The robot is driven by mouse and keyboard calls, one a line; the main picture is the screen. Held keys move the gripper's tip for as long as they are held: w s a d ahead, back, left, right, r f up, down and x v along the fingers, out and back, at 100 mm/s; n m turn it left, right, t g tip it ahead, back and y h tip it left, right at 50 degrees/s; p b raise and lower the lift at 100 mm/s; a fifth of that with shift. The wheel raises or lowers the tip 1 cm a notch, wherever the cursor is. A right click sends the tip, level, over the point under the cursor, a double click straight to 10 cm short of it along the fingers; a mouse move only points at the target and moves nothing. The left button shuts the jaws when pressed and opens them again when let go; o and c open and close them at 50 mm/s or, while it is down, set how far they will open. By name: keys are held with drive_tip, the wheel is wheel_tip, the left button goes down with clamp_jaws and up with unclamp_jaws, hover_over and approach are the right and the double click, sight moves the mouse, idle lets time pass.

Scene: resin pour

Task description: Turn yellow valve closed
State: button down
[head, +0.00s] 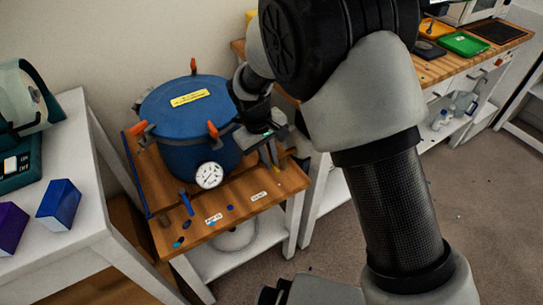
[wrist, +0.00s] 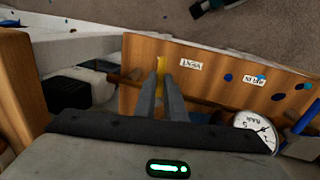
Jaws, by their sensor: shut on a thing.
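The yellow valve handle (wrist: 160,63) shows as a narrow yellow piece between my fingertips in the wrist view, in front of the wooden board. My gripper (wrist: 162,78) is shut on it, and the fingers hide part of the handle. In the head view my gripper (head: 274,158) reaches down at the right side of the blue pressure pot (head: 190,110). Only a small bit of yellow (head: 277,169) shows below the fingers there. The valve's body and exact angle cannot be made out.
The pot stands on a small wooden-topped stand (head: 165,190) with a pressure gauge (head: 209,176) at its front. A blue handle (head: 186,203) is left of the gauge. A white table (head: 70,245) with blue and purple boxes is at left. A workbench (head: 435,65) runs behind my arm.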

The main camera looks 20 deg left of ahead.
drive_tip(key=shift+s+a+m, duration=0.1)
drive_tip(key=shift+m, duration=0.2)
idle(0.4)
drive_tip(key=c, duration=1.8)
unclamp_jaws()
drive_tip(key=shift+r, duration=0.1)
drive_tip(key=r+p, duration=0.1)
drive_tip(key=r, duration=0.4)
drive_tip(key=s+a+r+p, duration=0.1)
drive_tip(key=r, duration=0.5)
drive_tip(key=s+a+r+p, duration=0.1)
drive_tip(key=r, duration=0.5)
drive_tip(key=shift+s+a, duration=0.1)
drive_tip(key=shift+s, duration=0.15)
